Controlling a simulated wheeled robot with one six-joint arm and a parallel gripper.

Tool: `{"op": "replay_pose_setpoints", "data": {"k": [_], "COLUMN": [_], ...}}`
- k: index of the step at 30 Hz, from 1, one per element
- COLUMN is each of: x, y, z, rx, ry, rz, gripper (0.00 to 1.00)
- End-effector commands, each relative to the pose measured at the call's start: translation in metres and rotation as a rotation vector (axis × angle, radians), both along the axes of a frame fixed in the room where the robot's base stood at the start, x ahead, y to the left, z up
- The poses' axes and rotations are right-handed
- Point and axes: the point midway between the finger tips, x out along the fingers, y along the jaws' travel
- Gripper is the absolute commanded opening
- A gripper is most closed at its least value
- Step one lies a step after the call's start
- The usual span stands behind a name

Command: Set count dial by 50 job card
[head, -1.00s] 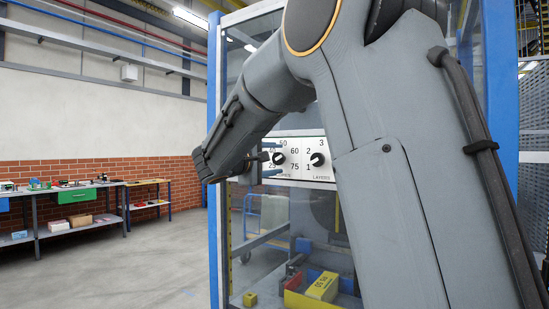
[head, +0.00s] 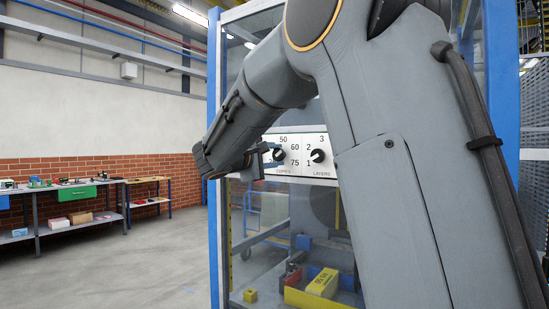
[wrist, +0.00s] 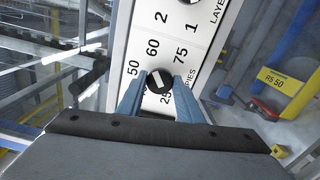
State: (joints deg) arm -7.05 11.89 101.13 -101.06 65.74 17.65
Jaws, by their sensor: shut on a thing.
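The count dial (wrist: 160,81) is a black knob with a white mark, on a white panel (wrist: 133,42). It is labelled COPIES, with 25, 50, 60 and 75 around it. The white mark shows in the wrist view, but I cannot tell which number it points to. My gripper (wrist: 161,88) has its blue fingers on either side of the dial, shut on it. In the head view my gripper (head: 271,156) reaches the dial (head: 279,155) from the left. A yellow job card or block (wrist: 281,83) marked RS 50 lies to the right; it also shows in the head view (head: 323,282).
A second black knob, LAYERS (head: 317,156), sits close to the right of the dial. A blue post (head: 213,150) and clear panels frame the machine. A small yellow block (head: 250,295) lies low inside. A workbench (head: 75,187) stands far left; the floor between is clear.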

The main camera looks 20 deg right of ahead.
Motion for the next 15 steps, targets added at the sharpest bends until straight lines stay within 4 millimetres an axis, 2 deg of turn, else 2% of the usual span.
{"op": "replay_pose_setpoints", "data": {"k": [15], "x": [-0.0001], "y": [0.0002], "z": [-0.0002], "rx": [-0.257], "ry": [0.390], "rz": [0.000], "gripper": [0.10]}}
